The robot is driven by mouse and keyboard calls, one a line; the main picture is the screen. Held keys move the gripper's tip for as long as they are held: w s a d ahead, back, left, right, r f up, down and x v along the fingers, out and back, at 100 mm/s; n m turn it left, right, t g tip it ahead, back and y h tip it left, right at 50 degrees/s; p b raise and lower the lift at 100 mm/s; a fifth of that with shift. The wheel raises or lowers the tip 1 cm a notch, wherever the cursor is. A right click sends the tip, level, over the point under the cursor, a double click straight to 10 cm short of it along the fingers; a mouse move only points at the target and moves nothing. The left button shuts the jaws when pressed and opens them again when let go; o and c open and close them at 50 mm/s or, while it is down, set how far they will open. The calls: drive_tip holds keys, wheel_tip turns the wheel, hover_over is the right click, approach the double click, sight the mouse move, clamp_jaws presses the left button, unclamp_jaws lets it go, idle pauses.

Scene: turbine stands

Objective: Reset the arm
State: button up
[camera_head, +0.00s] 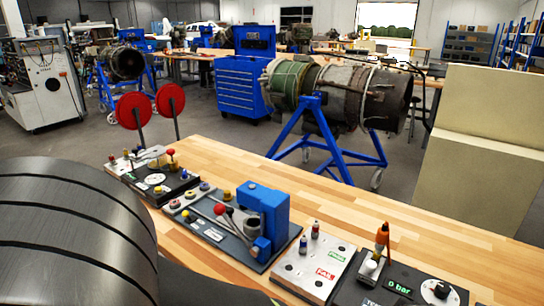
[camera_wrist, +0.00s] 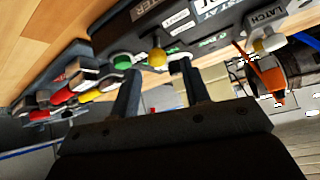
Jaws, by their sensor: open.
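My gripper (camera_wrist: 160,70) shows in the wrist view as two dark fingers, spread apart with nothing visible held between them. Beyond the fingertips is a dark panel with a green knob (camera_wrist: 122,62) and a yellow knob (camera_wrist: 157,57); I cannot tell whether the fingers touch it. An orange-handled piece (camera_wrist: 270,75) is to their right in that view. The gripper does not show in the head view.
The wooden bench (camera_head: 410,225) carries a blue fixture (camera_head: 268,212), a black panel with knobs (camera_head: 155,180), a PASS/FAIL plate (camera_head: 315,268) and a 0 bar panel (camera_head: 400,285). Two red discs (camera_head: 133,110) stand on posts behind. A turbine stand (camera_head: 325,140) is beyond.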

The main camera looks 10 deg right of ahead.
idle(0.4)
drive_tip(key=v, duration=1.5)
drive_tip(key=x, duration=1.7)
drive_tip(key=shift+w+d+f, duration=0.1)
drive_tip(key=shift+f, duration=0.1)
drive_tip(key=shift+r, duration=0.1)
drive_tip(key=shift+w+d+r+g+y, duration=0.15)
drive_tip(key=shift+w+d+g+y, duration=0.15)
drive_tip(key=shift+g+y, duration=0.35)
